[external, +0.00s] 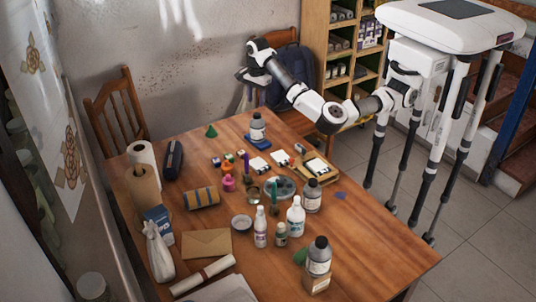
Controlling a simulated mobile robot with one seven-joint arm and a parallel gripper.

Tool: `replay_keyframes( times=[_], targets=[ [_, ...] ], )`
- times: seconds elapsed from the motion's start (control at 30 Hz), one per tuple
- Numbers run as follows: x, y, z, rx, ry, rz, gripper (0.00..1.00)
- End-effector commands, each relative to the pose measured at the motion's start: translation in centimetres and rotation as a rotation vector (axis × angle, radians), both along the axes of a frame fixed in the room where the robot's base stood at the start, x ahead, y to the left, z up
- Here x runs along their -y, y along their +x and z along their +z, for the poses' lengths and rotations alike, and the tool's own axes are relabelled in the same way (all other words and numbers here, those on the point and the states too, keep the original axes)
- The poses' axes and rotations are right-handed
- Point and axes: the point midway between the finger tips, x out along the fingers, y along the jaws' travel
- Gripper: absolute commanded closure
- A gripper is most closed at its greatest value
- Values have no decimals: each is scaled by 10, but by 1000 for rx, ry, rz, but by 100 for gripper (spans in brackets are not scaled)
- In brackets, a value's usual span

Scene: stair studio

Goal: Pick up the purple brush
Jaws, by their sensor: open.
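A thin purple upright item (246,162), which looks like the purple brush, stands among the small art supplies near the middle of the wooden table (345,235). Its lower end is partly lost among small objects; I cannot tell what it stands in. My gripper (241,77) is open, with no object visible in it. It is raised above the far edge of the table, well above and behind the brush, and apart from it.
A pink jar (229,183), a grey palette (279,188) and several bottles, such as a white one (296,216), crowd the table's middle. A dark-capped bottle (257,127) stands near the far edge.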

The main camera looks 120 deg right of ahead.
Motion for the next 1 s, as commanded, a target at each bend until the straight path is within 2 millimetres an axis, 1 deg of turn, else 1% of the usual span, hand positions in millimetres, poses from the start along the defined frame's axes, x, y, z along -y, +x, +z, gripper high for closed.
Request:
replay_keyframes(
  times=[0.03,0.27,0.3,0.47,0.6,0.7,0.83,0.9,1.0],
  targets=[
    [-11,8,-3,11,-17,130,59],
    [-58,39,-7,51,-123,813,59],
    [-67,45,-7,56,-146,932,59],
    [-104,64,-9,59,-248,1411,59],
    [-138,78,-8,44,-356,1821,59],
    [-160,86,-8,26,-431,2074,59],
    [-180,92,-7,-1,-506,2308,59],
    [-186,93,-6,-12,-532,2383,59],
    [-190,96,-8,-22,-551,2439,59]
  ],
)
